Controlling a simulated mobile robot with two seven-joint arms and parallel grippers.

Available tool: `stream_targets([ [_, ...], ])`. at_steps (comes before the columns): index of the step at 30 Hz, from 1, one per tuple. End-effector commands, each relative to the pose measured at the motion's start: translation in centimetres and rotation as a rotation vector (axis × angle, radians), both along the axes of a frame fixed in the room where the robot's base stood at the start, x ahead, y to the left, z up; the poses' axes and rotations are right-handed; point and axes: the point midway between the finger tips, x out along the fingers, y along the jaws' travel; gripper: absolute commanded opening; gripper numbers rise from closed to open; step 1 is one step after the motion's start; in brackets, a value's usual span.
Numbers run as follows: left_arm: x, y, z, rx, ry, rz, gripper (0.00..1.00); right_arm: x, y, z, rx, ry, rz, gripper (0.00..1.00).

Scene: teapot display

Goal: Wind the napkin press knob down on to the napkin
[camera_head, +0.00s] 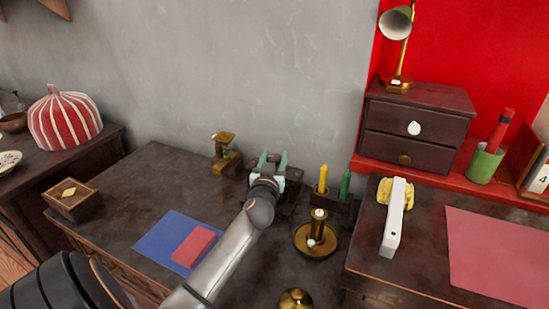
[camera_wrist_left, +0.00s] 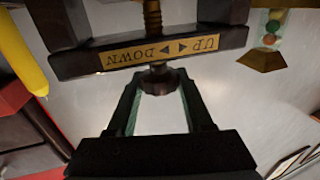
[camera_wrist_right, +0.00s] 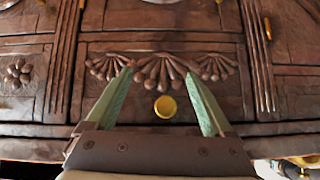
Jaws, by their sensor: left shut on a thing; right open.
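The napkin press (camera_wrist_left: 215,45) fills the top of the left wrist view, a dark frame with a brass plate (camera_wrist_left: 160,50) marked UP and DOWN with arrows. Its threaded screw passes the plate and ends in a round dark knob (camera_wrist_left: 158,77). My left gripper (camera_wrist_left: 159,88) has its pale green fingers on both sides of this knob, shut on it. In the head view my left gripper (camera_head: 273,161) is over the dark press (camera_head: 287,200), partly covering it. I cannot make out the napkin. My right gripper (camera_wrist_right: 159,76) is open and empty, facing carved dark wood.
A brass stand (camera_head: 226,155) is left of the press. Yellow (camera_head: 322,180) and green (camera_head: 346,184) candles and a brass candle holder (camera_head: 316,238) are close on its right. A red block (camera_head: 194,246) lies on a blue sheet (camera_head: 152,245). A brass knob (camera_wrist_right: 165,107) faces my right gripper.

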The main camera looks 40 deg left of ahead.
Motion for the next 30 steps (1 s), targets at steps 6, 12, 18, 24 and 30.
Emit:
stream_targets([
  [6, 0.0, 0.0, 0.0, -0.001, 0.001, -0.002, 0.00, 0.0, 0.0, 0.1, 0.000, 0.000, 0.000, 0.86],
  [12, 0.0, 0.0, 0.1, 0.000, 0.002, -0.036, 0.00, 0.0, 0.0, 0.7, 0.001, -0.001, 0.001, 0.86],
  [18, -0.1, 0.1, 0.4, 0.002, 0.005, -0.139, 0.00, -0.1, 0.3, 2.2, 0.005, 0.001, 0.003, 0.86],
  [24, -0.1, 0.2, 0.5, 0.005, 0.008, -0.308, 0.00, 0.3, 0.7, 4.0, 0.009, 0.000, 0.009, 0.86],
  [30, -0.1, 0.3, 0.3, 0.007, 0.009, -0.497, 0.00, 0.4, 0.9, 4.8, 0.012, 0.005, 0.009, 0.86],
])
